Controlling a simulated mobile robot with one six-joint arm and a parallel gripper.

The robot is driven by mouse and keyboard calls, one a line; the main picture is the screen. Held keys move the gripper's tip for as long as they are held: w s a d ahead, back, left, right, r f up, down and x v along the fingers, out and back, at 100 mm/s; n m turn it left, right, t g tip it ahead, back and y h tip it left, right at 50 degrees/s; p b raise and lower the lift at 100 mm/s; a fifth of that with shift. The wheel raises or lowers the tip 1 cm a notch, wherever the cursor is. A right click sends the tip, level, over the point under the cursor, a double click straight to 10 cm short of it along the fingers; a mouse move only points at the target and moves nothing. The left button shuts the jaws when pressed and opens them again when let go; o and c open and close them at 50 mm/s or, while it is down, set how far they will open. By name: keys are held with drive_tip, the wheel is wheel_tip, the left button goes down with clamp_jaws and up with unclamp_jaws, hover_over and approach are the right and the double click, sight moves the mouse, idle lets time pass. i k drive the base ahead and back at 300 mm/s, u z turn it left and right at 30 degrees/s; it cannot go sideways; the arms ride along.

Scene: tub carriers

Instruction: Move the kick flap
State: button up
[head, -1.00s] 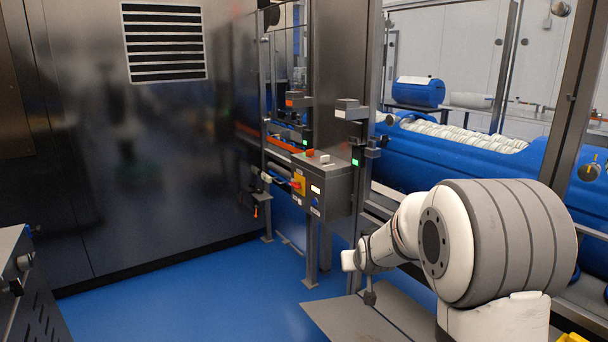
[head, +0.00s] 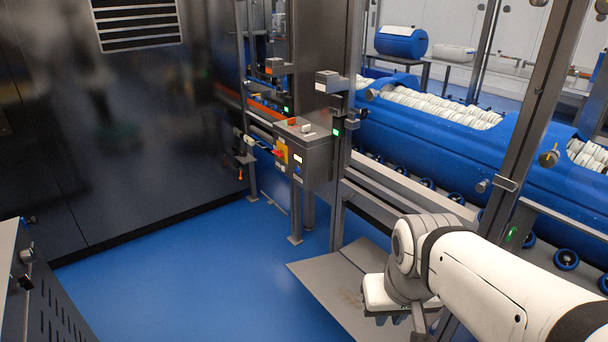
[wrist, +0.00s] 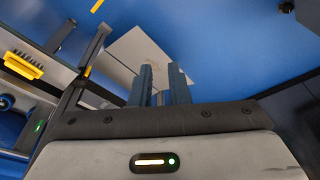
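A flat grey plate, which I take to be the kick flap (head: 325,285), lies low at the foot of the conveyor frame, just above or on the blue floor. Faint brownish scuffs mark it. In the wrist view the plate (wrist: 135,50) shows beyond my fingers, tilted in the picture. My gripper (head: 388,319) is in front of the plate's right part in the head view and hides some of it. In the wrist view its two dark blue-grey fingers (wrist: 162,82) stand apart with a narrow empty gap. I cannot tell how far they are from the plate.
A control box (head: 303,152) with a red and yellow switch stands on posts beside the plate. Blue tubs (head: 440,125) lie on the roller conveyor behind. A steel post (head: 525,140) rises at right. A dark cabinet (head: 35,280) stands front left. Blue floor (head: 190,265) is clear between.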

sight(336, 282)
drive_tip(key=u, duration=0.3)
drive_tip(key=k, duration=0.95)
drive_tip(key=u, duration=0.45)
drive_tip(key=i, duration=1.6)
drive_tip(key=z, duration=0.25)
